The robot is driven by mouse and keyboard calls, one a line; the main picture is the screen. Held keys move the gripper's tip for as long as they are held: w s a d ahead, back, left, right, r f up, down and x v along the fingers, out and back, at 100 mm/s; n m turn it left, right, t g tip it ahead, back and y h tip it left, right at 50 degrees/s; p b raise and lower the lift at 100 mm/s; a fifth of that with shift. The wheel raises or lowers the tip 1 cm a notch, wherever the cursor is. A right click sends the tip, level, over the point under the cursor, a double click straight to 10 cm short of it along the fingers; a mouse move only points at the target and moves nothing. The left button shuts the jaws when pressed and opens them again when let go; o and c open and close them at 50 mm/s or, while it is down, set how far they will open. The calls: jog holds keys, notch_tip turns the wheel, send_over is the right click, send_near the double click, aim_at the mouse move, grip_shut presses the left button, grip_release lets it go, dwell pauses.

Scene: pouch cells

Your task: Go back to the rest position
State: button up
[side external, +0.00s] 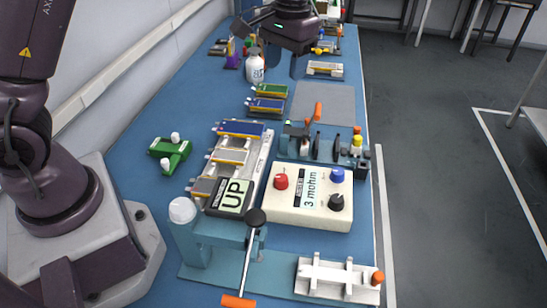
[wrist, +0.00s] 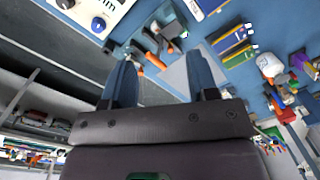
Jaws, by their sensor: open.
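My gripper (side external: 295,62) hangs above the far part of the blue bench in the side external view, beyond the grey mat. In the wrist view its two blue fingers (wrist: 163,82) stand apart with nothing between them. Pouch cells lie in the middle of the bench: a green-topped cell (side external: 271,90) and a blue-topped cell (side external: 266,105) near the mat, and several more on a grey rack (side external: 262,160). The gripper is well away from the rack.
A white meter box (side external: 308,212) with knobs, an "UP" display (side external: 232,196) and a lever press (side external: 205,235) stand in front. A white bottle (side external: 255,67) stands left of my gripper.

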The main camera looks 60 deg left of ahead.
jog(key=s+r+m+t, duration=0.1)
jog(key=s+r+t, duration=0.2)
jog(key=s, duration=0.9)
jog(key=s+r+m+t, duration=0.1)
jog(key=s+r+t, duration=0.2)
jog(key=s+r, duration=0.3)
jog(key=shift+s+d+r+m+h, duration=0.3)
jog(key=shift+s+d, duration=0.15)
jog(key=shift+s, duration=2.45)
